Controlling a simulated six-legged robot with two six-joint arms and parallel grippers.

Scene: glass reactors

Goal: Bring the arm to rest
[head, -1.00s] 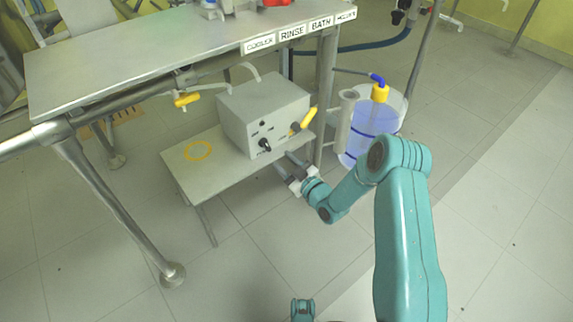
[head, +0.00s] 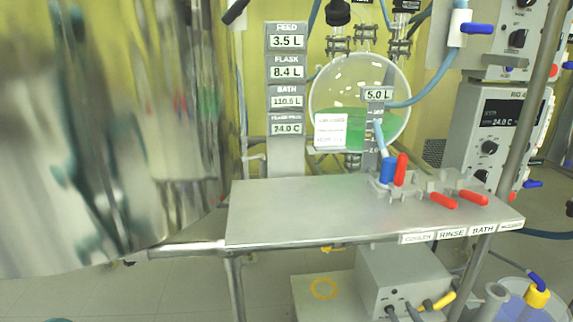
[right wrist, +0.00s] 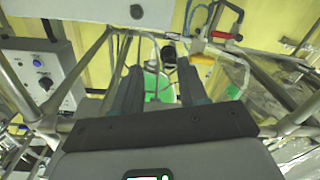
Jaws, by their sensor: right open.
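My right gripper (right wrist: 157,70) shows in the right wrist view with its two dark fingers spread apart and nothing between them. A green flask shows beyond the fingers. In the head view at most a small part of it shows at the bottom edge, by the front of the grey control box (head: 402,272); I cannot make it out clearly. My left gripper is not in view.
A metal table (head: 310,205) carries red-handled valves (head: 445,200). Behind it hangs a round glass flask (head: 385,85) with green liquid. A sign column (head: 287,150) stands left of it. A shiny curved vessel (head: 120,130) fills the left. Instrument racks (head: 495,130) stand right.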

